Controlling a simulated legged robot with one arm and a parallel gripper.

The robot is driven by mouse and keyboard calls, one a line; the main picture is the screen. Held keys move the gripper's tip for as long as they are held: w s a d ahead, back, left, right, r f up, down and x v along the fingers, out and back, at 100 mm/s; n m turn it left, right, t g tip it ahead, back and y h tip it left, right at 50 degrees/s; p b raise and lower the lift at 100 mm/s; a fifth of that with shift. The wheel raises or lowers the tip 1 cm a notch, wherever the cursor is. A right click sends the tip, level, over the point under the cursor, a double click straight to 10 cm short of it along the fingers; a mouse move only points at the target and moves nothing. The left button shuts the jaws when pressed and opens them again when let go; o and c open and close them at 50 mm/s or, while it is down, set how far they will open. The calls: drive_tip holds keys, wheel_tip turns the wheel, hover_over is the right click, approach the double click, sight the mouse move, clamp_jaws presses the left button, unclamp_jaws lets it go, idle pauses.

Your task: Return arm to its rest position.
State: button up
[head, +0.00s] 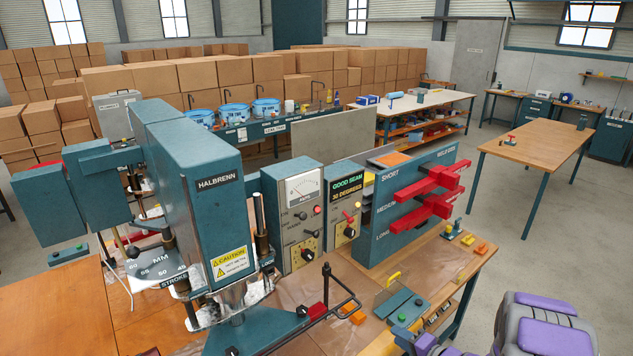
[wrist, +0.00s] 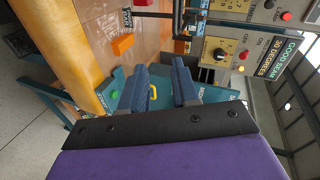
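My arm (head: 545,325), purple and grey, shows at the bottom right of the head view, folded low beside the bench's front edge. My gripper (wrist: 160,78) shows in the wrist view as two blue fingers with a clear gap between them. The gap holds nothing that I can make out. A teal plate with a yellow handle (wrist: 153,92) and a green button (wrist: 115,95) lies behind the fingers, apparently apart from them. In the head view, the gripper is partly cut off at the bottom edge, near the teal plate (head: 400,305).
The wooden bench (head: 440,265) carries the welding machine (head: 215,190), control boxes (head: 300,215) and a rack with red pieces (head: 425,190). An orange block (wrist: 122,44) lies near the bench edge. A wooden table (head: 535,147) stands at right. Grey floor (head: 555,225) is clear between.

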drive_tip(key=d+r+n+g+h+b, duration=0.2)
drive_tip(key=d+r+n+g+h, duration=0.15)
drive_tip(key=d+h, duration=0.3)
drive_tip(key=s+r+g+h+b, duration=0.2)
drive_tip(key=s+r+h, duration=0.2)
drive_tip(key=s+r, duration=0.25)
drive_tip(key=s+a+r+n+g+y+b, duration=0.1)
drive_tip(key=s+a+n+g, duration=0.1)
drive_tip(key=s+a, duration=0.4)
drive_tip(key=s+a+r+n+g+y+b, duration=0.1)
drive_tip(key=s+a, duration=0.5)
drive_tip(key=s, duration=1)
drive_tip(key=s+a+r+n+g+y+b, duration=0.1)
drive_tip(key=s+a+g, duration=0.4)
drive_tip(key=s, duration=0.6)
drive_tip(key=shift+s+a+r+n+b, duration=0.3)
drive_tip(key=shift+a+r+n+b, duration=0.45)
drive_tip(key=shift+n, duration=0.3)
